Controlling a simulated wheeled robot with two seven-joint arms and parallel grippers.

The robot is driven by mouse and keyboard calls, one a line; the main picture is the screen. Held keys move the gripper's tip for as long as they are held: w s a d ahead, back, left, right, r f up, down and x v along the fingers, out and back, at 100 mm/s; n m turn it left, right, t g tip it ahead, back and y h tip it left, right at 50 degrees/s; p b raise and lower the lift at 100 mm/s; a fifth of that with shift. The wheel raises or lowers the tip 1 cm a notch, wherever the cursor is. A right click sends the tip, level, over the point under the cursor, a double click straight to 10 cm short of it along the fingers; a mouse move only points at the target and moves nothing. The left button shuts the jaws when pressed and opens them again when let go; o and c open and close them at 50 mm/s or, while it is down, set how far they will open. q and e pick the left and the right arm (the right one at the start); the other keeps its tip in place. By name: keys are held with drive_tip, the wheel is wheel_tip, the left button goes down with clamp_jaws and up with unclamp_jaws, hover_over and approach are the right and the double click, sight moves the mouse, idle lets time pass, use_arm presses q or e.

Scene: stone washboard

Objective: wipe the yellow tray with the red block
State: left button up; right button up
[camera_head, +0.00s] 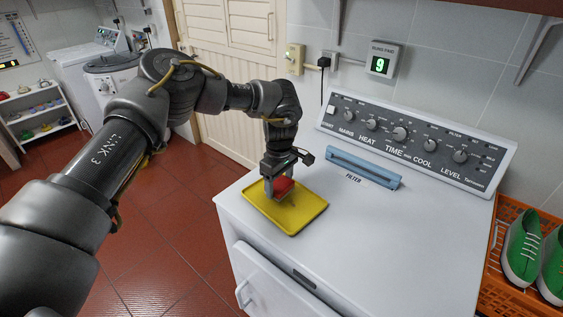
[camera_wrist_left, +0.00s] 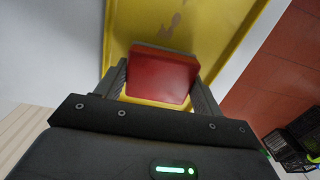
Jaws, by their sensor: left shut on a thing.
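The yellow tray (camera_head: 303,215) lies flat on the left part of the white machine top, near its left edge. My left gripper (camera_head: 277,190) points down over the tray and is shut on the red block (camera_head: 284,184). In the left wrist view the red block (camera_wrist_left: 160,77) sits between the two fingers (camera_wrist_left: 162,90), over the tray (camera_wrist_left: 190,22). A brownish mark (camera_wrist_left: 172,27) shows on the tray surface beyond the block. I cannot tell whether the block touches the tray. My right gripper is not in view.
The white machine top (camera_head: 390,235) is clear to the right of the tray. A blue filter handle (camera_head: 363,168) and a control panel (camera_head: 410,140) stand behind. An orange crate (camera_head: 495,275) with green shoes (camera_head: 523,247) is at the right.

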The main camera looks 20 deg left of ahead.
use_arm(q)
drive_tip(key=r, duration=0.1)
drive_tip(key=r+p, duration=0.2)
drive_tip(key=shift+s+a+r, duration=0.15)
drive_tip(key=shift+s+a, duration=0.1)
wheel_tip(320, 180, up, 2)
drive_tip(key=shift+w+r+p, duration=0.1)
drive_tip(key=shift+w+p, duration=0.05)
drive_tip(key=shift+p, duration=0.75)
drive_tip(key=shift+r+p, duration=0.4)
drive_tip(key=shift+r, duration=0.1)
drive_tip(key=shift+f, duration=0.1)
